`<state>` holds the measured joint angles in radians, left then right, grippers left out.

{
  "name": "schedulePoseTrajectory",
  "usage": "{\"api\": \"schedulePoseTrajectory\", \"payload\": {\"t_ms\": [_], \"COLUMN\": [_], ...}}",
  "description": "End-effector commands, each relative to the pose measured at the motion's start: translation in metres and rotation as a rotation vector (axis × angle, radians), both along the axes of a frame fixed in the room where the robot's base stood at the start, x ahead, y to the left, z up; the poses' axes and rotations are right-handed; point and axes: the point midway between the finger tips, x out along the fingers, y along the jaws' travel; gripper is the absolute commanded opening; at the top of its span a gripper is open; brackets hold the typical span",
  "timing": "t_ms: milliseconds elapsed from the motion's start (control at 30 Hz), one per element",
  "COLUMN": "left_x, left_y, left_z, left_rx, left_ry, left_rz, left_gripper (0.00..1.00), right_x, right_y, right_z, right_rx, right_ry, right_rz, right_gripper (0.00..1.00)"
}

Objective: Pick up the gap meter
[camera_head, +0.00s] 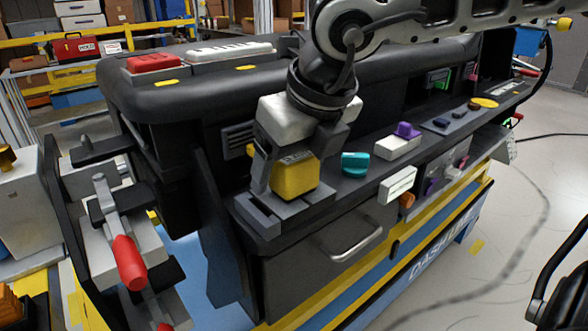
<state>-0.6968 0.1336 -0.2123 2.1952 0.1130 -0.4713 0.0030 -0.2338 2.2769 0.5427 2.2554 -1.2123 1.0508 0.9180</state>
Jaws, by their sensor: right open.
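The gap meter, which I take to be the yellow boxy device (296,179) with a small grey label or display on its top edge, sits upright on a dark grey stand (262,220) at the near edge of the dashboard module. My right gripper (293,158) reaches down over it from the upper right. Its fingers are apart, one left of the yellow body and one behind its right side. I cannot tell whether they touch it. The gripper hides the meter's upper back.
The black dashboard (180,100) spans the middle. A red-handled clamp (128,262) stands left. Floor at the right is mostly clear.

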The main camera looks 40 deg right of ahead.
Motion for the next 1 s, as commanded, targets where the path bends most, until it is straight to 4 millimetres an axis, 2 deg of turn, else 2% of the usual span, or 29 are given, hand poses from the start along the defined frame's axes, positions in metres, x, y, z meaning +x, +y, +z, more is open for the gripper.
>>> {"api": "schedulePoseTrajectory", "payload": {"t_ms": [100,300,500,533,567,833,1000], "left_x": [0.0,0.0,0.0,0.0,0.0,-0.001,-0.001], "left_y": [0.0,0.0,0.0,0.0,0.0,0.0,0.0], "left_z": [-0.001,-0.002,-0.002,-0.002,-0.002,-0.001,0.0], "left_rx": [-0.001,0.0,0.0,0.0,0.0,0.0,0.002], "left_ry": [0.001,0.002,0.003,0.003,0.003,0.003,0.004], "left_rz": [0.0,0.001,0.001,0.001,0.001,0.001,0.001], "left_gripper": [0.36,0.36,0.36,0.36,0.36,0.36,0.36], "right_x": [0.002,0.003,0.003,0.003,0.003,0.003,0.004], "right_y": [0.001,0.001,0.0,0.0,0.001,0.0,0.0], "right_z": [-0.007,-0.007,-0.007,-0.007,-0.006,0.0,0.029], "right_rx": [-0.001,-0.001,-0.001,-0.001,-0.001,-0.002,-0.001], "right_ry": [0.0,-0.001,-0.001,-0.001,-0.002,-0.005,-0.009], "right_rz": [0.002,0.002,0.002,0.002,0.002,0.0,-0.001], "right_gripper": [0.76,0.76,0.24,0.24,0.2,0.2,0.2]}}
